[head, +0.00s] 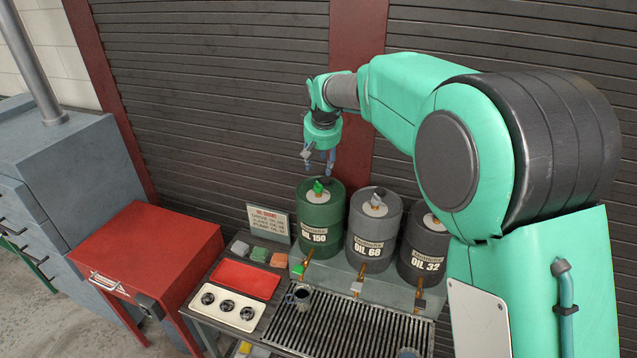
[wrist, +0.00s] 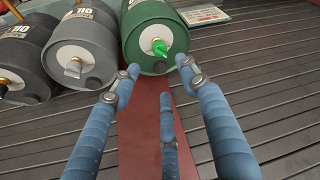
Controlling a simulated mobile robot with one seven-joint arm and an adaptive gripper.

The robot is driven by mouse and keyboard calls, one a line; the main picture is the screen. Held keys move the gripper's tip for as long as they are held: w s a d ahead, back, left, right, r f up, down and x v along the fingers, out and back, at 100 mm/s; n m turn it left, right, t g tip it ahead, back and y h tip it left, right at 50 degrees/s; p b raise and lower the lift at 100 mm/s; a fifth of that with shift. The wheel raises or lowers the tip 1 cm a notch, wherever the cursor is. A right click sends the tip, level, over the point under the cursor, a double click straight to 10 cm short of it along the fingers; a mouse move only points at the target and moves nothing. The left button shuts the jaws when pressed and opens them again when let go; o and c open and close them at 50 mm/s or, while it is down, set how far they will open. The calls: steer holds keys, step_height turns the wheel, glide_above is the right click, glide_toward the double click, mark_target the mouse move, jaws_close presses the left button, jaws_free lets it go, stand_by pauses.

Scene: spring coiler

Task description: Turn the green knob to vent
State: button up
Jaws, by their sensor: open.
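The green knob (head: 318,187) stands on a pale round plate on top of the green OIL 150 drum (head: 322,215). It also shows in the wrist view (wrist: 160,47), near the top centre. My gripper (head: 319,163) hangs above that drum, fingers pointing down, apart from the knob. In the wrist view my gripper (wrist: 158,74) has its blue fingers spread, with nothing between them. The knob appears beyond the fingertips. Any vent marking on the plate is too small to read.
The grey OIL 68 drum (head: 372,222) and dark OIL 32 drum (head: 424,250) stand close on the right, with grey knobs on top. A sign (head: 268,220) stands left. A shutter (head: 230,100) rises behind.

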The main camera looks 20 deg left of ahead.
mark_target(318, 185)
stand_by(0.4)
steer(key=p+x, duration=0.2)
steer(key=x, duration=1.1)
steer(key=shift+w+f, duration=0.1)
steer(key=shift+f, duration=0.3)
steer(key=shift+c, duration=0.5)
steer(key=shift+r, duration=0.1)
steer(key=c, duration=1)
